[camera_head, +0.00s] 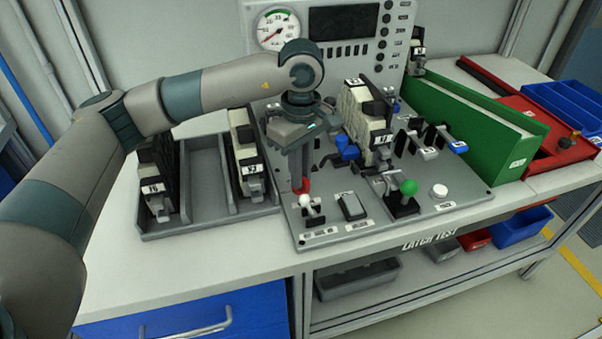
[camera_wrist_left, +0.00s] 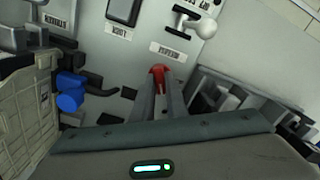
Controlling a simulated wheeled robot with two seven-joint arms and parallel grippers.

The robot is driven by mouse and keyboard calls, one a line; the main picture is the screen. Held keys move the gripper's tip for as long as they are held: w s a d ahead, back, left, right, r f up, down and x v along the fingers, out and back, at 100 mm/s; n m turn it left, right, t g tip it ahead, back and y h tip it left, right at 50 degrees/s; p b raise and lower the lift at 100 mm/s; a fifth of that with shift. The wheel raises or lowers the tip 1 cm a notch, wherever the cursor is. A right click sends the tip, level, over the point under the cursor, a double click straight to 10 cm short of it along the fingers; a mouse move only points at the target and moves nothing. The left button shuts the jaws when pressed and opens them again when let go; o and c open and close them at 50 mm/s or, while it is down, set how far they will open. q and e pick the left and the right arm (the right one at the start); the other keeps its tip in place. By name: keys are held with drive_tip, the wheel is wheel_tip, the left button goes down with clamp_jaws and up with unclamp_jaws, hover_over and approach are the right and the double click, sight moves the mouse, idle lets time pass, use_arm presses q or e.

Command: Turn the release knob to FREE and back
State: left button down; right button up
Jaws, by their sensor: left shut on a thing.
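The red knob (camera_head: 303,187) stands on the grey test panel, near the panel's front left edge. It also shows in the left wrist view (camera_wrist_left: 158,72) between my fingertips. My left gripper (camera_head: 299,178) points down from above and is shut on the red knob; its fingers show in the left wrist view (camera_wrist_left: 160,86). The fingers hide part of the knob. The label beside it is too small to read, so I cannot tell which position the knob is in. My right gripper is not in view.
A white-ball lever (camera_head: 306,203) stands just in front of the red knob. A dark rocker switch (camera_head: 351,206) and a green-ball lever (camera_head: 408,188) are to the right. Blue-handled clamp parts (camera_head: 345,148) are close by. A grey tray (camera_head: 207,213) with latch units lies left.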

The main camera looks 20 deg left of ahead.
use_arm(q)
drive_tip(key=shift+r, duration=0.1)
drive_tip(key=c, duration=1.8)
unclamp_jaws()
drive_tip(key=shift+o, duration=0.2)
drive_tip(key=shift+r, duration=0.1)
